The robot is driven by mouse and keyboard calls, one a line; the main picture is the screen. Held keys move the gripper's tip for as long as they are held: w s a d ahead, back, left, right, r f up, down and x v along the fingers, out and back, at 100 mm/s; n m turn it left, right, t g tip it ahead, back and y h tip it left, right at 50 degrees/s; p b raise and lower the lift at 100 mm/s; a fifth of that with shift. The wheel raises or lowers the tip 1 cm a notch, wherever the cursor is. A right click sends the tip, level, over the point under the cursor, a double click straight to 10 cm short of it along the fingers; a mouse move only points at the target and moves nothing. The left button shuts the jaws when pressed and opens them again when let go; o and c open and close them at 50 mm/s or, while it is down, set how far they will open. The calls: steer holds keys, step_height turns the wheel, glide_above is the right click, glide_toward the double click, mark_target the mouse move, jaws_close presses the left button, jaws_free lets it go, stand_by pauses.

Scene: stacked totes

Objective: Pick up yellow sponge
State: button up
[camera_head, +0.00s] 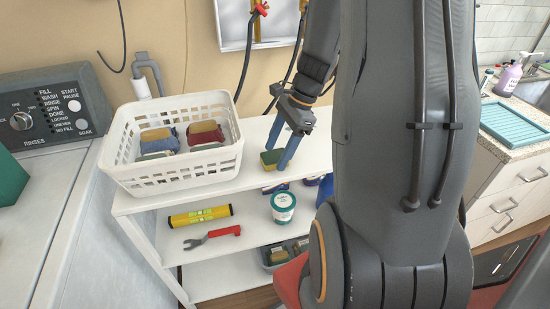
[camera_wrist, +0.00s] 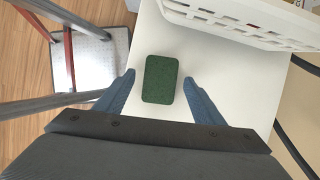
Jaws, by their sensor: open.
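A sponge with a dark green face and a yellow part (camera_head: 269,157) lies on the white top shelf, right of the basket. In the wrist view only the green face of this sponge (camera_wrist: 160,79) shows, lying flat. My gripper (camera_head: 281,163) is open, with its blue fingers reaching down at the sponge. In the wrist view the fingers of my gripper (camera_wrist: 160,77) stand on either side of the sponge, with a gap on each side. I cannot tell the exact height of the fingertips. One finger partly covers the sponge in the head view.
A white basket (camera_head: 178,176) with several sponges stands left of the sponge; its rim (camera_wrist: 245,33) is close by in the wrist view. Lower shelves hold a yellow level (camera_head: 200,216), a red-handled wrench (camera_head: 212,237) and a white-green tub (camera_head: 283,206). A wall is behind.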

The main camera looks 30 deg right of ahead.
mark_target(277, 155)
steer(key=shift+f, duration=0.15)
steer(key=c, duration=1.1)
steer(key=shift+c, duration=0.2)
step_height(277, 155, up, 10)
steer(key=b, duration=0.1)
steer(key=shift+o, duration=1.4)
steer(key=shift+c, duration=1.1)
steer(key=shift+a, duration=0.1)
